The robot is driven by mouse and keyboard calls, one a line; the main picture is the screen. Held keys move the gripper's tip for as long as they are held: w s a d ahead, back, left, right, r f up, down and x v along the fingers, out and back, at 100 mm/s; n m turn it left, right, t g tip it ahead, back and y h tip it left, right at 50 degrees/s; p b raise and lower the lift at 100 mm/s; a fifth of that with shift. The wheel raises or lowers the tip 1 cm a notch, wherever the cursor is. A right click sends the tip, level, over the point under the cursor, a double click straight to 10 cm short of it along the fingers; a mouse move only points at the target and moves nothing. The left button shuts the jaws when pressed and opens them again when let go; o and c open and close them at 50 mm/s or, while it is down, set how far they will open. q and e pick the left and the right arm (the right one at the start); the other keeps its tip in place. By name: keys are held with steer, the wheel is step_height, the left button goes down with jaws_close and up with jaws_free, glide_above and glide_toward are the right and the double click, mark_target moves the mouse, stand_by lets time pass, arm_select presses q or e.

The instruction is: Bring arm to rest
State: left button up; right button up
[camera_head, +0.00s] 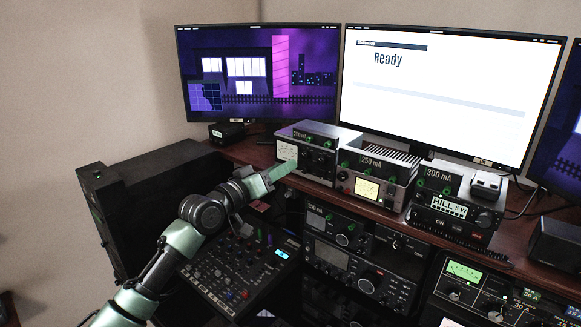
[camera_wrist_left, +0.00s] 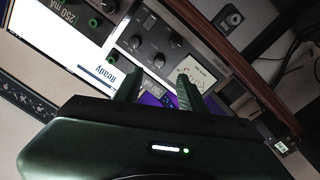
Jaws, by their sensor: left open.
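My left arm comes in from the lower left, and my left gripper (camera_head: 276,172) is in front of the leftmost tuner (camera_head: 309,153) on the desk shelf. In the left wrist view the two green fingers of the left gripper (camera_wrist_left: 158,90) are apart with nothing between them. Beyond them that view shows the tuner's face with a white meter (camera_wrist_left: 198,72) and dark knobs (camera_wrist_left: 157,50). I cannot tell from these views whether a fingertip touches the tuner. My right gripper is not in view.
A tuner labelled 250 mA (camera_head: 372,176) and one labelled 300 mA (camera_head: 455,203) stand to the right. A mixer panel (camera_head: 235,275) and radio units (camera_head: 360,265) lie below. A black cabinet (camera_head: 150,195) is at left. Monitors (camera_head: 445,90) stand behind; one reads "Ready".

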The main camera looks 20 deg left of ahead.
arm_select(q)
steer(key=shift+s+a, duration=0.1)
steer(key=shift+s, duration=0.25)
